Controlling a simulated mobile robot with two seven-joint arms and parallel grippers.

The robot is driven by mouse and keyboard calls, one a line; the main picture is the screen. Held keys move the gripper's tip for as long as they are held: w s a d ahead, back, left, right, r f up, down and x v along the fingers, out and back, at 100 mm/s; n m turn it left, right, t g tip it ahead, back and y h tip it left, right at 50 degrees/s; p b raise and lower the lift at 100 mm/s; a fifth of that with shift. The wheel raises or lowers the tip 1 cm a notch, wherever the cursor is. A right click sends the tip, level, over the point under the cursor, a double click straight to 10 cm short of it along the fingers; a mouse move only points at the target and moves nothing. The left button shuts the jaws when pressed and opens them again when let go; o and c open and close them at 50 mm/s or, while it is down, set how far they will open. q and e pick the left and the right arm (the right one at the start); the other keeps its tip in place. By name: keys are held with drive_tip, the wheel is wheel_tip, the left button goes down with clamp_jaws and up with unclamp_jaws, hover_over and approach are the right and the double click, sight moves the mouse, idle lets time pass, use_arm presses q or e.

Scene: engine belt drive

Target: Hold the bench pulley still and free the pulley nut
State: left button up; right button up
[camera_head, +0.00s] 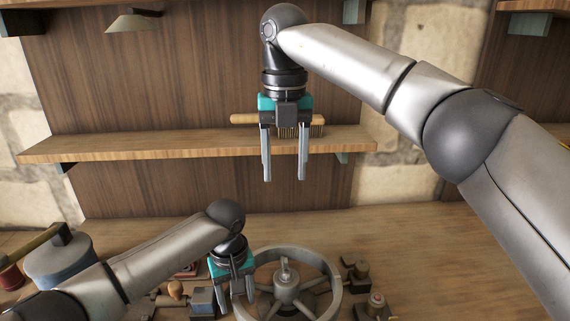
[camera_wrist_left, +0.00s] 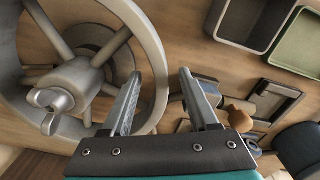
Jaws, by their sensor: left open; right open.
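The bench pulley (camera_head: 331,290) is a grey spoked wheel on the bench at lower centre. It also shows large at the left of the left wrist view (camera_wrist_left: 90,50). The pulley nut (camera_head: 284,270) is a pale winged nut at the hub, also seen in the left wrist view (camera_wrist_left: 50,106). My left gripper (camera_head: 243,294) is open at the pulley's left rim. In the left wrist view its fingers (camera_wrist_left: 160,74) are apart, and the rim passes beside and behind one finger; I cannot tell if they touch. My right gripper (camera_head: 284,178) is open and empty, pointing down high above the nut.
A wooden-handled brush (camera_head: 242,119) lies on the shelf (camera_head: 120,147) behind my right gripper. Small parts (camera_head: 376,302) stand right of the pulley. A blue-grey canister (camera_head: 62,265) stands at left. Two trays (camera_wrist_left: 248,22) show in the left wrist view. The bench behind the pulley is clear.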

use_arm(q)
wheel_tip(320, 180, up, 7)
drive_tip(key=p, duration=0.9)
drive_tip(key=shift+f, duration=0.1)
